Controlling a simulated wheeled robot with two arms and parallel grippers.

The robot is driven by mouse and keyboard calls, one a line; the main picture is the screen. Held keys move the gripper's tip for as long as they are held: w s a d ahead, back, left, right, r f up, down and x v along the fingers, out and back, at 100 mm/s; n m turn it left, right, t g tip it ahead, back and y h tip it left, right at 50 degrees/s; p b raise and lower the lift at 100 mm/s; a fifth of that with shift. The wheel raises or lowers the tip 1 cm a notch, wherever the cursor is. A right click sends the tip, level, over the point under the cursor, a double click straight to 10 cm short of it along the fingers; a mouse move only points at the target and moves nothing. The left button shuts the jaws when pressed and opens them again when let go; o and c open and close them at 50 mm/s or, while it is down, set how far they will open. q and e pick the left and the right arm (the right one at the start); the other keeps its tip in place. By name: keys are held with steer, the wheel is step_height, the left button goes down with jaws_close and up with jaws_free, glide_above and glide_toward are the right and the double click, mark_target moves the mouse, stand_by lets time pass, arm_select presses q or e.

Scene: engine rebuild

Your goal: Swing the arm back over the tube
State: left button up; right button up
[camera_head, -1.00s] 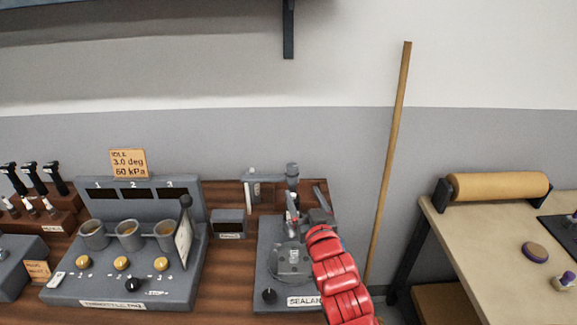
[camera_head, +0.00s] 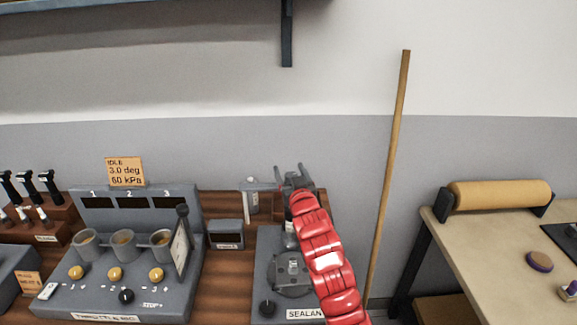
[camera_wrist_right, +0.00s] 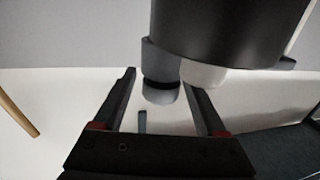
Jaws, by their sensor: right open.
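The grey sealant station (camera_head: 268,245) stands at the right end of the wooden bench, with a grey part on its round plate (camera_head: 291,288). My right gripper (camera_head: 290,174) is open over the back of the station, its fingers pointing away, and my red arm hides much of the station's right side. In the right wrist view a large dark cylinder (camera_wrist_right: 225,30) and a grey round-ended piece (camera_wrist_right: 160,72) are close to the open fingers (camera_wrist_right: 158,82). I cannot tell which of these is the swing arm or the tube, or whether the fingers touch either. My left gripper is out of view.
A grey console (camera_head: 120,290) with three cups and yellow knobs stands to the left, beside a small display box (camera_head: 226,234). A wooden pole (camera_head: 390,170) leans on the wall at the right. A table with a tan roller (camera_head: 500,194) is further right.

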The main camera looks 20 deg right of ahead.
steer(key=shift+w, duration=0.75)
jaws_close()
stand_by(1.0)
